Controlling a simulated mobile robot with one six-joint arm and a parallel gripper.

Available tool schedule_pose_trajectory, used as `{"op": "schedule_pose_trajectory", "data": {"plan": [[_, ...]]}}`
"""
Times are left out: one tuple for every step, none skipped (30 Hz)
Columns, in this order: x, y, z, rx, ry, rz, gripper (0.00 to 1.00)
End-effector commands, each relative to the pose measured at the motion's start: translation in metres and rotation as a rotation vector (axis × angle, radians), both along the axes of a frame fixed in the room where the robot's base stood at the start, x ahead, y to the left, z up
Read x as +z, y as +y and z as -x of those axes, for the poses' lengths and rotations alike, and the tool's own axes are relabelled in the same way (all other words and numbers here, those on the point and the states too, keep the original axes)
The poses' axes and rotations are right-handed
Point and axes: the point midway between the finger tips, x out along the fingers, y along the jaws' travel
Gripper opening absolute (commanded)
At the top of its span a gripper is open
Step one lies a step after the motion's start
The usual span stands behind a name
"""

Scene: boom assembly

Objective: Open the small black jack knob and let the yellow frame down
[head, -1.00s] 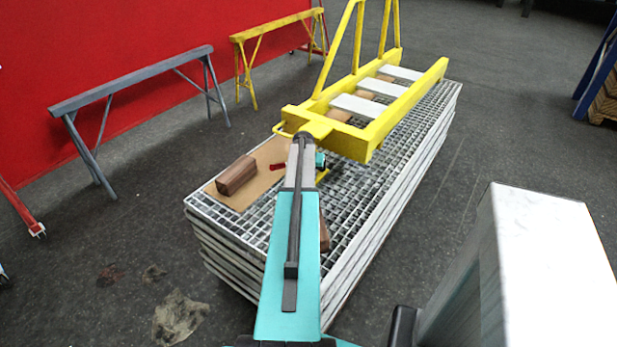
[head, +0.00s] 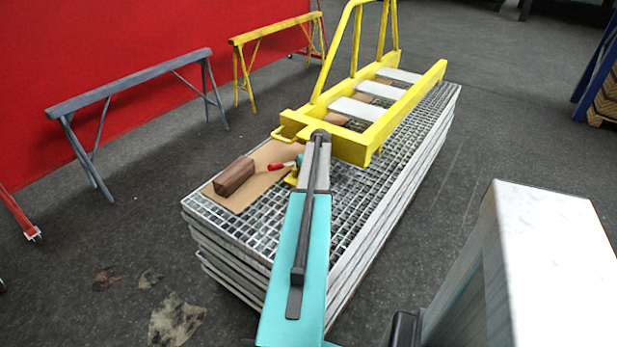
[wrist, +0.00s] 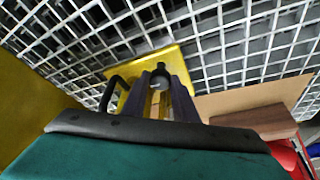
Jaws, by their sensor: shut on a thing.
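In the wrist view, the dark fingers of my gripper (wrist: 160,98) close around the small black jack knob (wrist: 160,72). A yellow jack part (wrist: 176,57) lies behind the knob, just over the grating. In the head view my own arm hides the fingers and the knob; a bit of yellow (head: 291,180) shows left of the arm. The yellow frame (head: 362,148), with pale rungs and an upright rail, lies along the grating stack, its near end beside my wrist. It also fills the left of the wrist view (wrist: 28,112). The gap beneath it is hard to judge.
The grating stack (head: 335,262) carries a brown block (head: 234,175) on a cardboard sheet (head: 262,184). A red-handled tool (head: 281,166) lies close left of my wrist. Grey (head: 130,82) and yellow (head: 275,28) trestles stand by the red wall.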

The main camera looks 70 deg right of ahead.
Motion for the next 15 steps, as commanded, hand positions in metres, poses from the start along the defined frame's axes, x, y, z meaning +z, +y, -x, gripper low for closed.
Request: {"op": "schedule_pose_trajectory", "data": {"plan": [[0.0026, -0.0023, -0.0056, 0.012, -0.012, 0.007, 0.04], [0.0026, -0.0023, -0.0056, 0.02, -0.01, 0.007, 0.04], [0.0027, -0.0022, -0.0055, 0.027, -0.01, 0.007, 0.04], [0.0028, -0.0022, -0.0054, 0.032, -0.011, 0.006, 0.04], [0.0029, -0.0021, -0.0054, 0.035, -0.01, 0.006, 0.04], [0.0031, -0.0021, -0.0054, 0.038, -0.011, 0.006, 0.04], [0.0031, -0.0021, -0.0054, 0.041, -0.011, 0.006, 0.04], [0.0031, -0.002, -0.0054, 0.042, -0.01, 0.006, 0.04], [0.0032, -0.002, -0.0055, 0.044, -0.011, 0.006, 0.04], [0.0032, -0.0019, -0.0055, 0.044, -0.011, 0.006, 0.04], [0.0033, -0.0018, -0.0054, 0.044, -0.011, 0.006, 0.04], [0.0032, -0.0019, -0.0055, 0.044, -0.011, 0.006, 0.04], [0.0033, -0.0018, -0.0054, 0.044, -0.011, 0.006, 0.04], [0.0033, -0.0018, -0.0055, 0.044, -0.011, 0.006, 0.04], [0.0033, -0.0018, -0.0055, 0.044, -0.011, 0.006, 0.04]]}}
